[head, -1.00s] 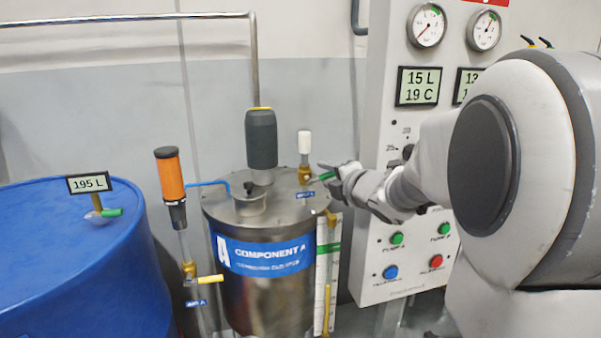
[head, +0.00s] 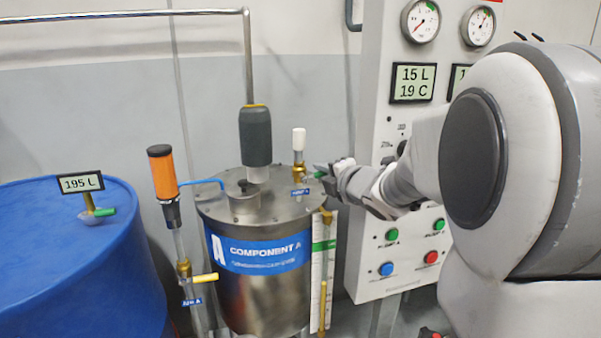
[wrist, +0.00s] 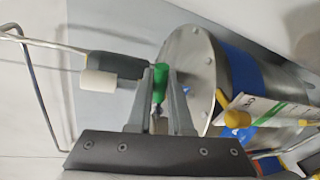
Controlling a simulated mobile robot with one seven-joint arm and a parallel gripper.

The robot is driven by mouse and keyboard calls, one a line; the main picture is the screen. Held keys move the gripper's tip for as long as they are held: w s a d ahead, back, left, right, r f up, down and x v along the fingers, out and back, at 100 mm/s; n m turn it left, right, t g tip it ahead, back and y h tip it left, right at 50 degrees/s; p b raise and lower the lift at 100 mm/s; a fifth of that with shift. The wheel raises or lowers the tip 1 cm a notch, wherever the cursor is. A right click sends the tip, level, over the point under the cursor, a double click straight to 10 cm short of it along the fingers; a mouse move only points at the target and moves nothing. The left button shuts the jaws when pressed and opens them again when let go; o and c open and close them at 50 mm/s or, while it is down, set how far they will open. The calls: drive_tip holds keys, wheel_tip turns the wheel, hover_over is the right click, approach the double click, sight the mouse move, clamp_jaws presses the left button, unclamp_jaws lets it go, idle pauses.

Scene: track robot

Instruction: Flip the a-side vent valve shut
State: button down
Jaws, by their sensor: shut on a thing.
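The a-side vent valve (head: 299,170) is a small brass fitting with a white cap, upright on the lid of the steel component A tank (head: 265,290). Its green handle (head: 319,174) points right, toward my gripper (head: 328,175). In the wrist view the green handle (wrist: 160,84) sits between the two fingers of my gripper (wrist: 160,92), which are shut on it. The white cap (wrist: 98,81) shows to the left there. The handle's far end is partly hidden by the fingers in the head view.
An orange-topped tube (head: 162,172) with a yellow-handled valve (head: 205,278) is farther left, beside a blue drum (head: 70,260). The control panel (head: 375,180) stands close behind my wrist.

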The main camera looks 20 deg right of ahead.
drive_tip(key=shift+f+m+y, duration=0.4)
drive_tip(key=shift+f+m, duration=0.2)
drive_tip(key=shift+m, duration=0.7)
drive_tip(key=c, duration=0.8)
unclamp_jaws()
drive_tip(key=shift+c, duration=0.2)
drive_tip(key=shift+s, duration=0.15)
